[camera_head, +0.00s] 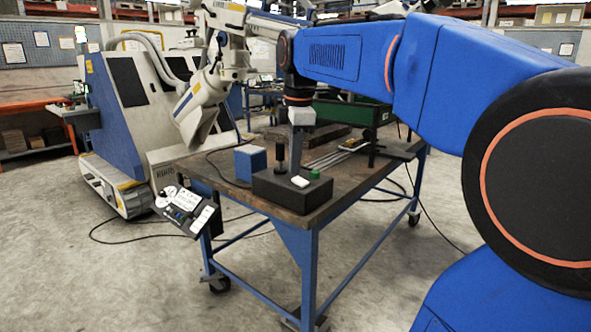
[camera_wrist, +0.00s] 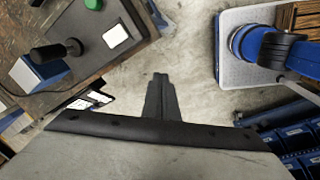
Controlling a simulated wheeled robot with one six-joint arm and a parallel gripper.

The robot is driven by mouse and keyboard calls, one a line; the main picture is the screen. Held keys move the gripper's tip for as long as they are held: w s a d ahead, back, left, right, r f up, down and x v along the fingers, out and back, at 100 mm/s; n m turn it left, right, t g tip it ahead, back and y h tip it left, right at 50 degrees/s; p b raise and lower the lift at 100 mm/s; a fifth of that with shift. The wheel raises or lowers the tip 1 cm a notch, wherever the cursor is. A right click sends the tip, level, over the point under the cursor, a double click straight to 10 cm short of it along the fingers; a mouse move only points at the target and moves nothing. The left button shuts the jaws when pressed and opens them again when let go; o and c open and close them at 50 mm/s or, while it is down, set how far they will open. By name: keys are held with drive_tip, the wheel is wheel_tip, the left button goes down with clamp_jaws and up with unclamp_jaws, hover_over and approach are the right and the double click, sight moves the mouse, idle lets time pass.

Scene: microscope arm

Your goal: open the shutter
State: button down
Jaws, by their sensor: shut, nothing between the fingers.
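I cannot make out a part that is clearly the shutter. A black control box (camera_head: 268,187) sits on the near corner of the table. On it are a black upright knob (camera_head: 280,152), a white square pad (camera_head: 300,182) and a green button (camera_head: 314,174). In the wrist view, the knob (camera_wrist: 54,51), pad (camera_wrist: 115,36) and green button (camera_wrist: 93,4) are at the upper left. My gripper (camera_wrist: 160,78) is shut and empty, pointing down and seen against the floor beside the table edge.
The table (camera_head: 230,178) has a worn brown top and blue legs. A blue box (camera_head: 250,163) stands left of the control box. A panel with controls (camera_head: 186,208) hangs at the table's left edge. A green bin (camera_head: 350,112) stands at the back. A white robot arm (camera_head: 205,90) stands behind.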

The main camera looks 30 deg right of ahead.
drive_tip(key=w+d+r+n+g, duration=0.1)
drive_tip(key=w+d+r+n, duration=0.6)
drive_tip(key=w, duration=0.4)
drive_tip(key=shift+d+n+g, duration=0.15)
drive_tip(key=shift+n+g, duration=0.15)
drive_tip(key=shift+n, duration=0.1)
drive_tip(key=shift+s, duration=0.2)
drive_tip(key=shift+s+d+r, duration=0.15)
drive_tip(key=shift+s+d, duration=0.1)
drive_tip(key=shift+s, duration=0.35)
wheel_tip(320, 180, up, 8)
drive_tip(key=shift+f, duration=0.25)
idle(0.4)
